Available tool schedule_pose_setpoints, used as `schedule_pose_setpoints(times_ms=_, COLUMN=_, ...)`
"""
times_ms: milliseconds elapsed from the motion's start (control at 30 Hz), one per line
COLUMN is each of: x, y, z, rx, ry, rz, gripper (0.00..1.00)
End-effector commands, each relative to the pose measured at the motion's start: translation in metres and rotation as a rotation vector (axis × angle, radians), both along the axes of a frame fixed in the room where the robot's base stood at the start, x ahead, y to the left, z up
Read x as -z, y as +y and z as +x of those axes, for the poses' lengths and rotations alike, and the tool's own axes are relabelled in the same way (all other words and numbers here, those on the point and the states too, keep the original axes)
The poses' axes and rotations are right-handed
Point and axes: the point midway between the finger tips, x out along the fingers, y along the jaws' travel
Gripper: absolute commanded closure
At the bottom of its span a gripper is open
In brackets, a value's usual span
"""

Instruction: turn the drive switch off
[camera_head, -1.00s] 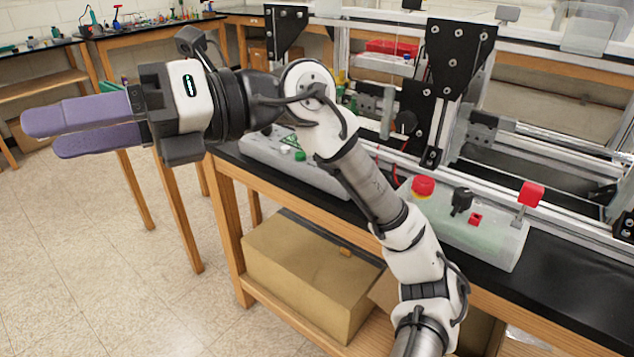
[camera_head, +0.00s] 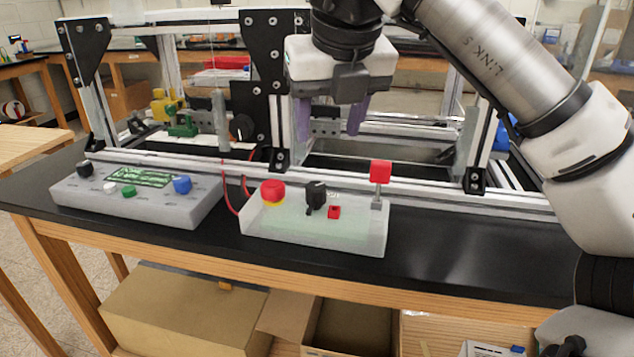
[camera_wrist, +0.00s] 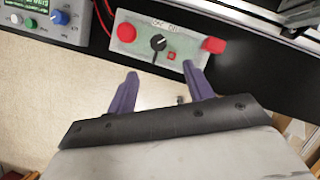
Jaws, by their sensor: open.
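A pale control box (camera_head: 315,238) stands on the black bench top. It carries a red round button on a yellow collar (camera_head: 273,190), a black rotary knob (camera_head: 316,196), a small red square part (camera_head: 334,212) and a red block on a post (camera_head: 380,172).
A grey box with coloured knobs (camera_head: 140,205) stands to the left. The extrusion frame (camera_head: 420,190) runs along behind both boxes. A red cable (camera_head: 229,195) lies between the boxes. Cardboard boxes (camera_head: 180,310) sit on the shelf below. The bench front strip is clear.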

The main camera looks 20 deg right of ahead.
Motion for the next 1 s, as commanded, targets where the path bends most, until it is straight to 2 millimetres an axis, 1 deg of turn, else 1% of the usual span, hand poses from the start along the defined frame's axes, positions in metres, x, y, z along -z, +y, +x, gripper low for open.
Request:
schedule_pose_setpoints(times_ms=167, x=0.026, y=0.000, z=0.010, rx=-0.005, ry=0.002, rz=0.004, gripper=0.48)
schedule_pose_setpoints(times_ms=400, x=0.074, y=-0.001, z=0.030, rx=-0.007, ry=0.002, rz=0.005, gripper=0.48)
schedule_pose_setpoints(times_ms=600, x=0.106, y=-0.002, z=0.044, rx=-0.005, ry=-0.001, rz=0.005, gripper=0.48)
schedule_pose_setpoints(times_ms=700, x=0.116, y=-0.002, z=0.048, rx=-0.006, ry=-0.001, rz=0.006, gripper=0.48)
schedule_pose_setpoints(times_ms=800, x=0.121, y=-0.003, z=0.050, rx=-0.005, ry=-0.001, rz=0.004, gripper=0.48)
schedule_pose_setpoints(times_ms=1000, x=0.124, y=-0.003, z=0.051, rx=-0.005, ry=-0.001, rz=0.003, gripper=0.48)
